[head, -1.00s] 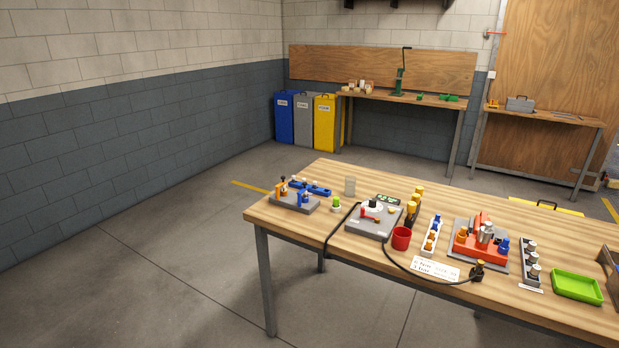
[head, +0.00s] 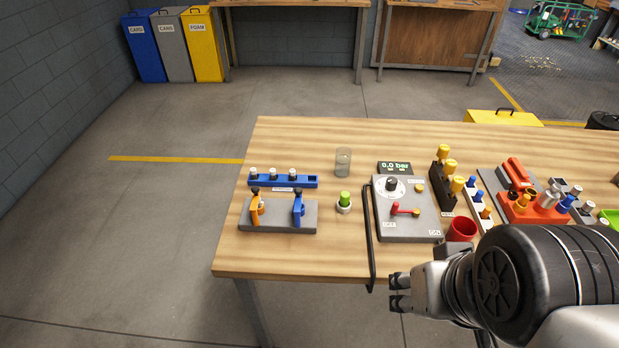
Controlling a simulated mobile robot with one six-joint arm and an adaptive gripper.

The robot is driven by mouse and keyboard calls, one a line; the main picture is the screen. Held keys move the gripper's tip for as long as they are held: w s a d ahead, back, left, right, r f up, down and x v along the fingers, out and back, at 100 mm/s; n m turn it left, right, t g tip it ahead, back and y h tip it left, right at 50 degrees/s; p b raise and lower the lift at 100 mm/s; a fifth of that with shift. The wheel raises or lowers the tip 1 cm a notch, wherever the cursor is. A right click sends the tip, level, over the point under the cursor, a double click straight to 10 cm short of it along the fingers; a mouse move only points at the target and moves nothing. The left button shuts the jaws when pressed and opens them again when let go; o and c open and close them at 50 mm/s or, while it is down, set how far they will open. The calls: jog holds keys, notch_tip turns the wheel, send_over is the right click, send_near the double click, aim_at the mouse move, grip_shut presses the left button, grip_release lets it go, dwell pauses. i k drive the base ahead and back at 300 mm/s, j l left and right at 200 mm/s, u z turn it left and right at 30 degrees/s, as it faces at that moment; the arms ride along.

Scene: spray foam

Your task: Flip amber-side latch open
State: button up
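The amber latch (head: 257,211) stands on the left side of a grey fixture block (head: 278,225) near the left front of the table. It is an upright amber piece with a dark knob on top. A blue latch (head: 298,209) of similar shape stands on the block's right side. I cannot tell from this distance whether either latch is open or closed. My gripper (head: 393,291) is at the table's front edge, right of the fixture and well apart from it. It points left and nothing shows in it. Its fingers are small and dark, with a gap between the tips.
A blue rack (head: 308,181) with several vials sits behind the fixture. The table's left front corner is clear.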

aim_at(255, 190)
jog(key=i+j, duration=0.2)
jog(key=j, duration=0.15)
jog(key=i+j, duration=0.15)
jog(key=j, duration=0.2)
jog(key=i+j, duration=0.2)
jog(key=j, duration=0.15)
jog(key=i+j, duration=0.15)
jog(key=j, duration=0.2)
